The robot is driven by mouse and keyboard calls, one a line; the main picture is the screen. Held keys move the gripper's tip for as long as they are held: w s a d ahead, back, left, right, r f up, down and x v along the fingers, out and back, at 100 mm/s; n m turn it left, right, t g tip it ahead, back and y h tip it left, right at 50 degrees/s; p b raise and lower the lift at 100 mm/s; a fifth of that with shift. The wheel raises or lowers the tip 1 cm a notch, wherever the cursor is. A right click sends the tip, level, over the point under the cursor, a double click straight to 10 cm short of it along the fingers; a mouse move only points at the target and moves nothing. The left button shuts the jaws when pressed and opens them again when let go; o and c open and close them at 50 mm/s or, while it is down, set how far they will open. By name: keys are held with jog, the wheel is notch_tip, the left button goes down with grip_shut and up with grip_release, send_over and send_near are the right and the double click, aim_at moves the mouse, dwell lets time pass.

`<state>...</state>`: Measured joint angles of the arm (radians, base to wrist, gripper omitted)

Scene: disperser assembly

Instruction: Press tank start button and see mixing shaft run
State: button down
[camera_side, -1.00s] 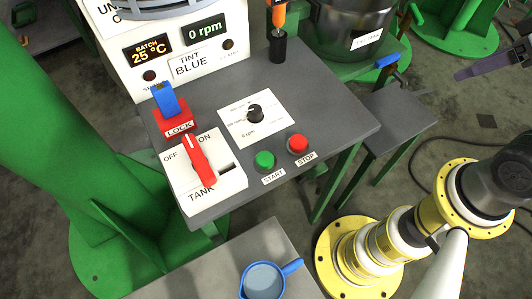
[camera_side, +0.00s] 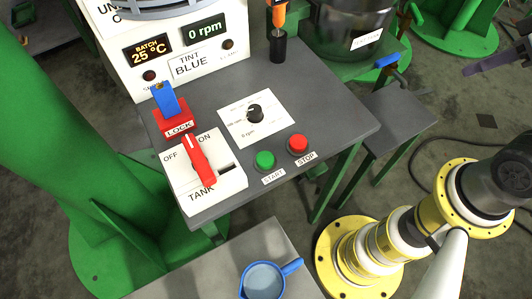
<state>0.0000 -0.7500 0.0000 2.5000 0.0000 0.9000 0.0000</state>
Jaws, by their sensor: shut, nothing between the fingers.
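The green START button (camera_side: 264,160) stands on the grey panel (camera_side: 335,122), its label in front of it. The red STOP button (camera_side: 298,144) is just right of it. The rpm display (camera_side: 205,31) reads 0 rpm. The dark, narrow end of my gripper (camera_side: 466,71) comes in from the right edge, well away from the buttons, shut and empty. The dark tank (camera_side: 345,30) is partly cut off at the top. The mixing shaft cannot be made out.
A red TANK switch (camera_side: 196,160) with ON and OFF marks and a red LOCK block (camera_side: 178,122) with a blue piece are left. A black speed knob (camera_side: 254,112) is mid-panel. A blue jug (camera_side: 265,279) stands in front. Space above the buttons is clear.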

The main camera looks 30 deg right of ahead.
dwell(0.9)
jog(key=w+a+r+n+t+y, duration=0.2)
jog(key=w+a+r+n, duration=0.1)
jog(key=w+a+n, duration=0.4)
jog(key=w+a+r+n+t+y, duration=0.2)
jog(key=w+a+n+t, duration=0.15)
jog(key=w+a, duration=0.4)
jog(key=w+a+f+n+g+y, duration=0.25)
jog(key=a+f+n, duration=0.3)
jog(key=a, duration=0.45)
jog(key=s+a+f+n+g, duration=0.1)
jog(key=s+a+f, duration=0.4)
jog(key=a+f, duration=0.2)
jog(key=shift+a+f+g, duration=0.15)
jog(key=shift+a+g, duration=0.25)
jog(key=shift+a, duration=0.1)
jog(key=shift+s, duration=0.1)
